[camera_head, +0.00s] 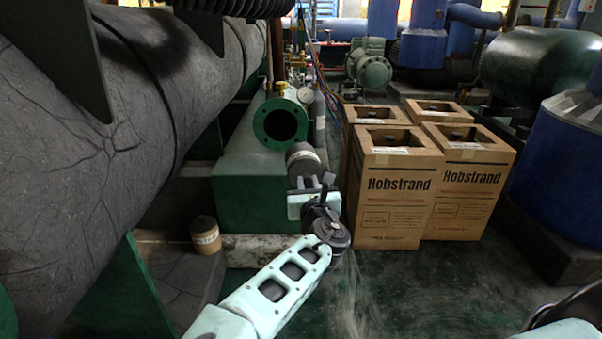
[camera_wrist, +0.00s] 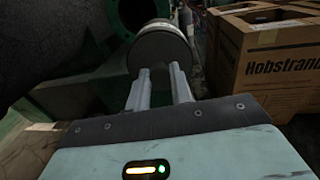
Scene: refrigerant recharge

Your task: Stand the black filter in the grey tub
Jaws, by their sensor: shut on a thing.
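My gripper (camera_head: 301,182) is shut on a short dark cylinder with a pale band, which I take to be the black filter (camera_head: 303,158). It holds the filter up off the floor, in front of the green flanged opening. In the wrist view, the two grey fingers (camera_wrist: 158,88) reach the near side of the filter (camera_wrist: 160,50). The fingertips' contact is partly hidden. I cannot make out a grey tub in either view.
The green vessel's round opening (camera_head: 280,121) is behind the filter. Several Hobstrand cartons (camera_head: 393,190) stand close at right. A large grey pipe (camera_head: 110,110) fills the left.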

